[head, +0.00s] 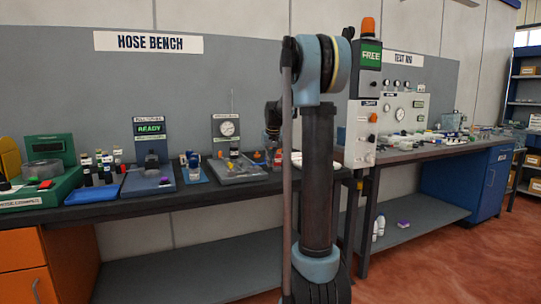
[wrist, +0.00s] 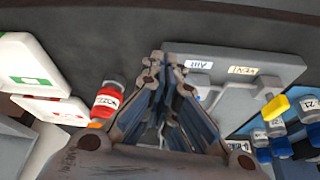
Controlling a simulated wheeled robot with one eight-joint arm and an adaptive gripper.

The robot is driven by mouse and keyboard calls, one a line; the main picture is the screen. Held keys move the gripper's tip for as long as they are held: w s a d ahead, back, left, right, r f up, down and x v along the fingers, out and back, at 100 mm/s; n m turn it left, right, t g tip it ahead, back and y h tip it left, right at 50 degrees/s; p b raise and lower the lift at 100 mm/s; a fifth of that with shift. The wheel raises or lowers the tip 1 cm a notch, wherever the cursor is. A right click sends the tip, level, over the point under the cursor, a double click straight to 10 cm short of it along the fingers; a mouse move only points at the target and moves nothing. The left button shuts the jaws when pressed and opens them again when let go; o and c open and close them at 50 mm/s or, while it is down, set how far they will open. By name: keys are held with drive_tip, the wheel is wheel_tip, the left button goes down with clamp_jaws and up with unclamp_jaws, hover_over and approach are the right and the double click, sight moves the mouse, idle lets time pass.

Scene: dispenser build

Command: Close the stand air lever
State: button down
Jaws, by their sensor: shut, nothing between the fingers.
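In the wrist view, my gripper (wrist: 167,62) is shut and empty, its fingertips over the near-left part of a grey stand plate (wrist: 235,62). The plate carries two white labels and metal fittings. A yellow lever (wrist: 274,108) sits aslant at the plate's right edge, to the right of my fingers and apart from them. I cannot read whether it is open or closed. My arm hides my fingertips there.
In the wrist view, a red labelled bottle (wrist: 108,100) stands close left of my fingers, beside white boxes (wrist: 28,66). Several blue-capped vials (wrist: 275,130) stand at right. In the head view, a blue tray (head: 94,190) and a READY station (head: 150,181) stand left of the stand.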

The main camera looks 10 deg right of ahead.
drive_tip(key=shift+w+a, duration=0.15)
drive_tip(key=shift+w, duration=1.85)
drive_tip(key=shift+a, duration=0.1)
